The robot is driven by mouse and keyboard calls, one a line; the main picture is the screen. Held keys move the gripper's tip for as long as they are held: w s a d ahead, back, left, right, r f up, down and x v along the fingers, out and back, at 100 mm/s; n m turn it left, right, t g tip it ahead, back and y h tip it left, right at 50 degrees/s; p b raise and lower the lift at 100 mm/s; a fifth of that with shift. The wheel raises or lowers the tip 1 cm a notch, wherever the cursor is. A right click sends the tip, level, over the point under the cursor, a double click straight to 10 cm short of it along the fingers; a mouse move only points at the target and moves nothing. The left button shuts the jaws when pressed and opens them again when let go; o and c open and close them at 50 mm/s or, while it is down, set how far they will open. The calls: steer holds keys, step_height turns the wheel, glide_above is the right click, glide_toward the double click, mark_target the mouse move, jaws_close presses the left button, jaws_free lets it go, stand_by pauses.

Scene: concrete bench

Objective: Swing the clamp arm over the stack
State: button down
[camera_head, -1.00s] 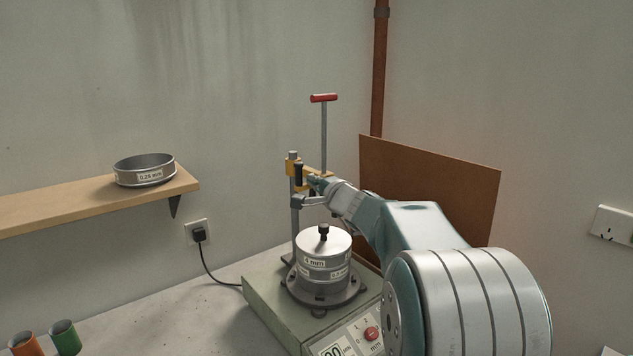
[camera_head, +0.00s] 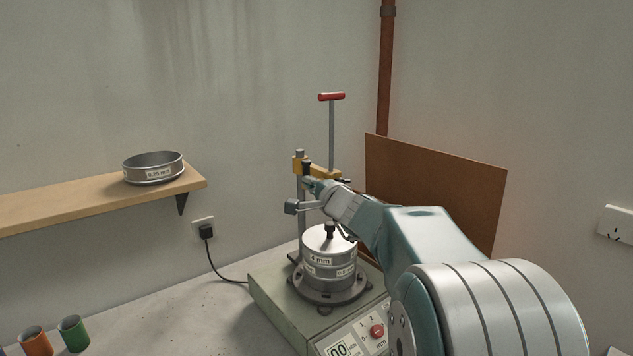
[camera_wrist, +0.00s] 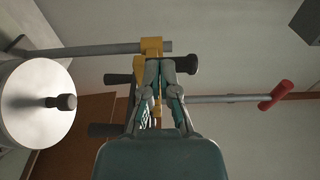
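The yellow clamp arm (camera_head: 319,169) is on the upright post (camera_head: 300,218) behind the sieve stack (camera_head: 328,262), with a black handle (camera_head: 307,168) standing on it. It also shows in the wrist view (camera_wrist: 151,48), beside the stack's lid (camera_wrist: 30,105) rather than across it. The stack is a round metal pile with a lid knob, labelled "4 mm", upright on the shaker (camera_head: 272,312). My gripper (camera_head: 311,186) is at the black handle. In the wrist view its fingertips (camera_wrist: 160,66) are together, and the handle's end (camera_wrist: 187,65) sticks out beside them. Contact is partly hidden.
A red T-handle (camera_head: 331,97) rises on a rod behind the clamp. A brown board (camera_head: 450,190) leans at the right. A shelf (camera_head: 95,204) with a loose sieve (camera_head: 153,174) is at the left. Orange (camera_head: 33,342) and green (camera_head: 73,333) cups stand front left.

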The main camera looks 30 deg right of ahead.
steer(key=s+d, duration=0.4)
steer(key=s, duration=0.6)
steer(key=s+a+f+n+g+y, duration=0.2)
steer(key=s+a+n+g, duration=0.15)
steer(key=a, duration=0.35)
steer(key=s+a+f+n+g+y, duration=0.1)
steer(key=s+a+f+n+g, duration=0.2)
steer(key=a, duration=0.4)
steer(key=s+a+f+n+g+y, duration=0.1)
steer(key=s+a+f+n+y, duration=0.2)
steer(key=a, duration=0.5)
steer(key=s+f+n+g+h, duration=0.2)
steer(key=s+f+n+h, duration=0.1)
steer(key=s, duration=0.5)
steer(key=s+d+f+n+g+h, duration=0.1)
steer(key=s+f+n+g+h, duration=0.2)
steer(key=s, duration=0.5)
steer(key=shift+s+d+f+n+h, duration=0.25)
steer(key=shift+f+n+h, duration=0.4)
steer(key=shift+f+h, duration=0.2)
